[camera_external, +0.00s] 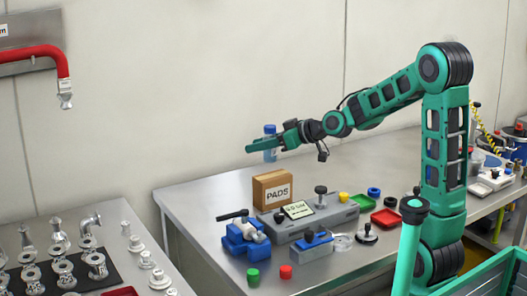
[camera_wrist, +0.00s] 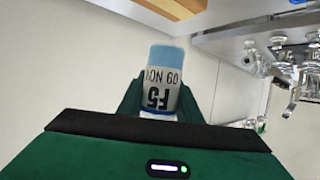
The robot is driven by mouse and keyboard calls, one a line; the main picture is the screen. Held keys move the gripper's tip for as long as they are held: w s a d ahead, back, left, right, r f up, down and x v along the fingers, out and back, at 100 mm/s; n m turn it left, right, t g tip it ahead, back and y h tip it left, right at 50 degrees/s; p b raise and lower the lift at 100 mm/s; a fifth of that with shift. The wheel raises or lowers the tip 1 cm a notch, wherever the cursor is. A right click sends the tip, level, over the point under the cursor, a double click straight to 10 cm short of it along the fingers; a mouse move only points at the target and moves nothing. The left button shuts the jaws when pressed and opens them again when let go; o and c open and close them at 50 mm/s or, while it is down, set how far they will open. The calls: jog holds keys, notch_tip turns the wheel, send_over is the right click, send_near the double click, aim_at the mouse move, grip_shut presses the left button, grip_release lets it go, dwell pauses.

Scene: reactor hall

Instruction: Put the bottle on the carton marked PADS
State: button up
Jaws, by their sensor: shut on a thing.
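The bottle (camera_external: 270,142) has a blue cap and a label, and my gripper (camera_external: 264,144) is shut on it in the external view. It is held upright in the air, above the carton marked PADS (camera_external: 277,190), with a clear gap between them. In the wrist view the bottle (camera_wrist: 162,85) shows between the green fingers, with dark lettering on a white label below its blue end. The carton is a brown box with a white PADS label, standing on the steel bench. At the top of the wrist view a brown edge shows, which may be the carton.
A grey fixture with a display (camera_external: 298,210) stands right in front of the carton. A blue vise (camera_external: 245,236) is to its front left. Metal fittings (camera_external: 62,268) fill the left bench.

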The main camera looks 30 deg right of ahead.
jog(key=shift+w+d+f, duration=0.2)
jog(key=shift+d+f, duration=0.05)
jog(key=shift+f, duration=0.6)
jog(key=shift+w+d+f, duration=0.2)
jog(key=shift+d+f, duration=0.1)
jog(key=shift+f, duration=0.6)
jog(key=shift+w+d+f, duration=0.2)
jog(key=shift+d+f, duration=0.05)
jog(key=shift+f, duration=0.6)
jog(key=o, duration=1.1)
jog(key=shift+s+d+r, duration=0.1)
jog(key=v, duration=1.1)
jog(key=shift+s+d, duration=0.15)
jog(key=shift+s, duration=0.15)
